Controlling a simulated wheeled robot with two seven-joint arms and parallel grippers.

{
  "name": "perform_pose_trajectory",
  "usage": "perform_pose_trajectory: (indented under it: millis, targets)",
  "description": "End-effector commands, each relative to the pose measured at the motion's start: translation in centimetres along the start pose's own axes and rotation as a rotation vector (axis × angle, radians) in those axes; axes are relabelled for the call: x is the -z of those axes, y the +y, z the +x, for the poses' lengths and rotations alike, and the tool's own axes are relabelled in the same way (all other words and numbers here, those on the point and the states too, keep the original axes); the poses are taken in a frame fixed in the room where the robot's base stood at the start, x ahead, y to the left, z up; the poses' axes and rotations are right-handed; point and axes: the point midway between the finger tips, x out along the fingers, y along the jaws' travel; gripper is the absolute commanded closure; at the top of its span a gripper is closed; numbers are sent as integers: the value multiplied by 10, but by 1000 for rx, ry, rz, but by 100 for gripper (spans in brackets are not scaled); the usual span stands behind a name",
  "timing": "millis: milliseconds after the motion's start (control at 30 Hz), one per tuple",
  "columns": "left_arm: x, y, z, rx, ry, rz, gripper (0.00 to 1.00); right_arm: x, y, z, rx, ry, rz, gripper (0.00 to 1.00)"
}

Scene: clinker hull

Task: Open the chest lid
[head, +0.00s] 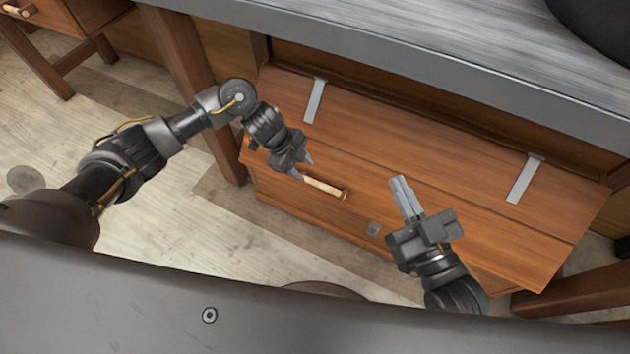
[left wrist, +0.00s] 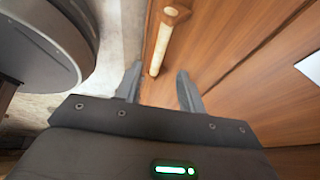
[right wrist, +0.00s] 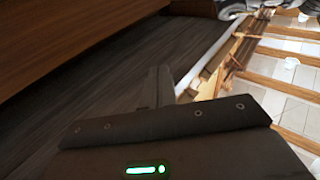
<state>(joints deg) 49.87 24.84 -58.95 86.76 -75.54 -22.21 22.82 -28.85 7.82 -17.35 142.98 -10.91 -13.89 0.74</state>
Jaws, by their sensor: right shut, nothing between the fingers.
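The wooden chest lid (head: 430,150) lies under the grey bench and looks shut, with two pale metal straps (head: 315,100) on it. A pale wooden handle (head: 324,187) sits along the chest's front edge, left of its middle. My left gripper (head: 305,168) is open at the left end of this handle. In the left wrist view the handle (left wrist: 168,35) runs away from between the open fingers (left wrist: 158,82); contact cannot be told. My right gripper (head: 398,181) is shut and empty over the front part of the chest. Its closed fingers also show in the right wrist view (right wrist: 158,88).
The grey bench top (head: 400,60) overhangs the back of the chest. Wooden legs (head: 190,80) stand at the chest's left and right. Pale floor (head: 170,235) is open at the left.

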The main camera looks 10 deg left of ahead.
Motion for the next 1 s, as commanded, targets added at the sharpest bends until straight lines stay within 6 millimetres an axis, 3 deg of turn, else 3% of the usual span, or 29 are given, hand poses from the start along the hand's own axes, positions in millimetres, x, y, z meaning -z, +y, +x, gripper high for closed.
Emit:
perform_pose_trajectory:
  millis: [33, 167, 400, 600, 900, 1000]
  targets:
    - [0, 1, 13, -2, 2, -1, 60, 4, -2, 0, 6, 59, 1, 100]
    - [0, 1, 35, 0, 1, -1, 60, 25, -4, -1, 15, 213, 3, 100]
    - [0, 0, 70, 1, 1, 0, 60, 48, 11, -8, -34, 435, -6, 100]
    - [0, 0, 81, 2, 1, 0, 60, 58, 16, -13, -51, 518, -12, 100]
    - [1, -1, 82, 2, 1, 0, 60, 60, 17, -13, -53, 532, -13, 100]
    - [1, -1, 81, 2, 1, 1, 72, 60, 17, -13, -53, 531, -13, 100]
